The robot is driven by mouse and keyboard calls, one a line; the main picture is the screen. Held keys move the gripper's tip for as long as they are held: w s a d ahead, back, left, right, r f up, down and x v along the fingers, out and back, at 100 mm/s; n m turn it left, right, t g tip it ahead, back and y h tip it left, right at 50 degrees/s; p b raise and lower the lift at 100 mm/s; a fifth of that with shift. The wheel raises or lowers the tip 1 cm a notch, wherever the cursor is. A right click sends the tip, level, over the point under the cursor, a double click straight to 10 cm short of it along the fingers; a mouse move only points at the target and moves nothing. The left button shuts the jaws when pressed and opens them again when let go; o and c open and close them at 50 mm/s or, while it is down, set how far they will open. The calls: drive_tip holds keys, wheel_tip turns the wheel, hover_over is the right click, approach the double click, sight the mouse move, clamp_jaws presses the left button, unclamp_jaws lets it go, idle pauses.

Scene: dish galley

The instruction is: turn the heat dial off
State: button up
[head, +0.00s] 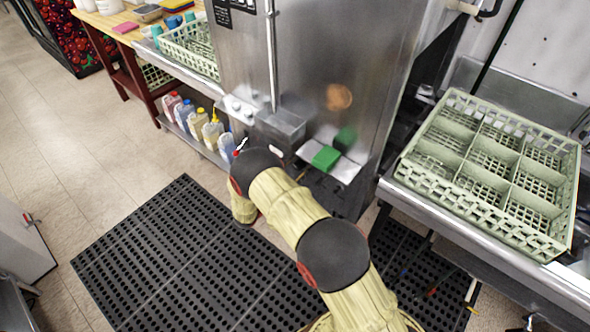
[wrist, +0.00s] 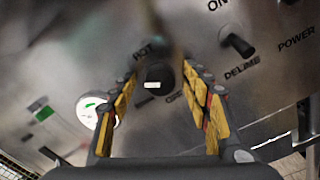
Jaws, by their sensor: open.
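The heat dial (wrist: 160,74) is a dark round knob with a small white mark, on the steel panel in the wrist view. "HOT" is printed at its upper left; a partly covered word, perhaps "OFF", is at its lower right. I cannot tell its setting. My gripper (wrist: 163,88) is open, its yellow-padded fingers left and right of the dial in the picture. I see no finger clearly touching it. In the head view my arm hides the dial and most of my gripper, in front of the steel dish machine (head: 310,65).
In the wrist view a switch (wrist: 238,40) marked "ON" and "DELIME" is at upper right, and a white gauge (wrist: 86,108) at left. In the head view, a green block (head: 326,157) lies on a ledge, and a dish rack (head: 420,187) stands at right. A black mat (head: 150,255) covers the floor.

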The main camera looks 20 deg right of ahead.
drive_tip(key=shift+c, duration=0.8)
drive_tip(key=c, duration=1)
